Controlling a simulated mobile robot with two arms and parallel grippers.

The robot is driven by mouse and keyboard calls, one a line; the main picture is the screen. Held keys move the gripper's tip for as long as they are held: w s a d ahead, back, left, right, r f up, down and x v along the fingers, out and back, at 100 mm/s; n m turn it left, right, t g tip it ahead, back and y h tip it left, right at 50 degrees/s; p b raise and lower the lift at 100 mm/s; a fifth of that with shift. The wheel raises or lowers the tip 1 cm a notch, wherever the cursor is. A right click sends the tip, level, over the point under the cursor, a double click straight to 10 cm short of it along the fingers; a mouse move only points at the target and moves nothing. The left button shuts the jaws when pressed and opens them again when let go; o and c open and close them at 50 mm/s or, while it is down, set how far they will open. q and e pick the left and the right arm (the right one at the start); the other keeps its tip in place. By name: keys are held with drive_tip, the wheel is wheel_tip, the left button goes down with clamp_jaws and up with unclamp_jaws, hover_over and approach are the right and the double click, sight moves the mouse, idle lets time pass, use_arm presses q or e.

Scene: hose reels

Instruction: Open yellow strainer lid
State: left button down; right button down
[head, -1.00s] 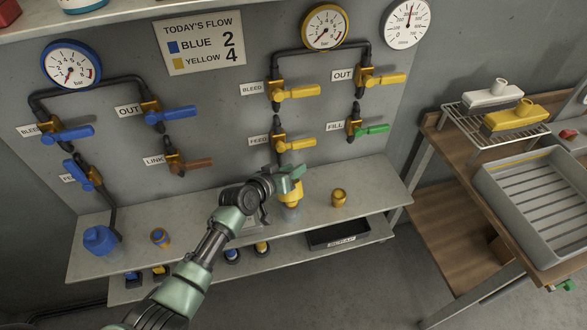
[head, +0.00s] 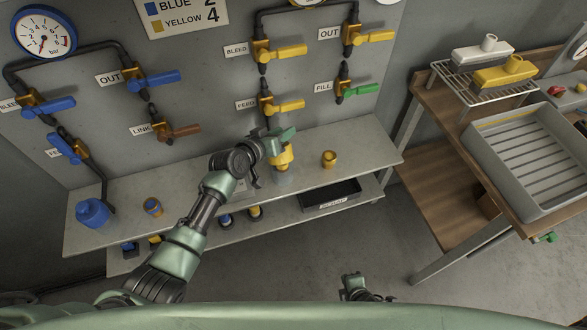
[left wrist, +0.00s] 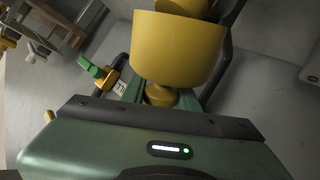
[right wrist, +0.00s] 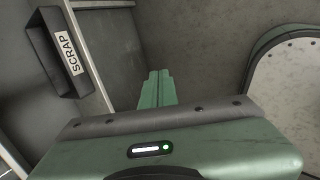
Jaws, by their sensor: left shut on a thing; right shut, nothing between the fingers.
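The yellow strainer (head: 282,158) stands on the grey shelf below the yellow FEED valve (head: 283,106). My left gripper (head: 279,139) is at its upper part. In the left wrist view the strainer's wide yellow cylinder (left wrist: 178,48) fills the top middle. A small yellow knob (left wrist: 160,95) joined to it sits between my left fingers, which are shut on it. The lid's seam is not clear. My right gripper (right wrist: 157,90) is shut and empty, away from the shelf; its arm shows low in the head view.
A small yellow cup-like part (head: 329,159) stands right of the strainer. A black SCRAP bin (head: 331,196) is on the lower shelf. A wooden bench with a grey tray (head: 478,143) stands right.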

drive_tip(key=w+a+r+n+t+y, duration=0.1)
drive_tip(key=w+a+r+n+t, duration=0.1)
drive_tip(key=w+a+r+n, duration=0.5)
drive_tip(key=w+a+r+n+t+y, duration=0.1)
drive_tip(key=a+r+n+t, duration=0.1)
drive_tip(key=r+n, duration=0.65)
drive_tip(key=w+a+r+n+t+y, duration=0.1)
drive_tip(key=w+a+r+n+t, duration=0.25)
drive_tip(key=r, duration=0.85)
drive_tip(key=shift+g, duration=0.35)
drive_tip(key=x, duration=1.1)
drive_tip(key=shift+w+a+r, duration=0.2)
drive_tip(key=shift+a, duration=0.05)
drive_tip(key=shift+w+a+r, duration=0.1)
drive_tip(key=shift+w+r, duration=0.15)
drive_tip(key=shift+r, duration=0.25)
drive_tip(key=shift+w+a+r, duration=0.1)
drive_tip(key=shift+w+r, duration=0.2)
drive_tip(key=shift+r, duration=0.2)
drive_tip(key=shift+w+r, duration=0.3)
drive_tip(key=shift+r, duration=0.2)
